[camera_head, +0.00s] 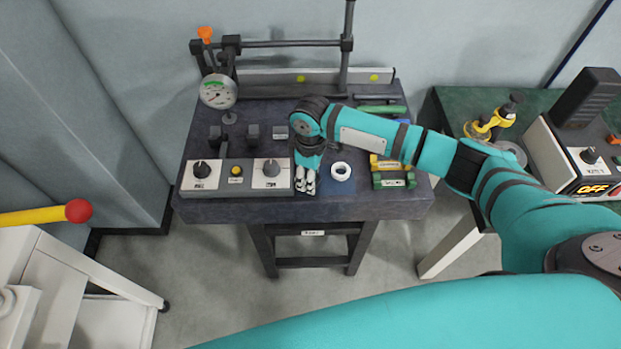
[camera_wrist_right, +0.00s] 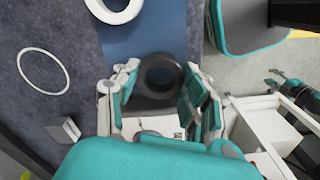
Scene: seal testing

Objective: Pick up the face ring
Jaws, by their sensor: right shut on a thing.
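My right gripper (camera_head: 306,188) is over the front middle of the dark bench in the head view. In the wrist view its fingers (camera_wrist_right: 162,100) close on a dark grey ring (camera_wrist_right: 177,78) from both sides. The fingers hide this ring in the head view. A thick white ring (camera_head: 335,175) lies just right of the gripper; a white ring also shows at the top of the wrist view (camera_wrist_right: 112,19). A thin white ring (camera_wrist_right: 37,49) lies at the left of the wrist view. A teal, gripper-like shape (camera_wrist_right: 292,88), perhaps my left gripper, is too small to read.
A control box with knobs (camera_head: 235,178) stands left of the gripper. A dial gauge (camera_head: 218,91) hangs from a stand behind. Green and yellow blocks (camera_head: 393,180) sit at the bench's right. A white cart (camera_head: 60,275) stands front left.

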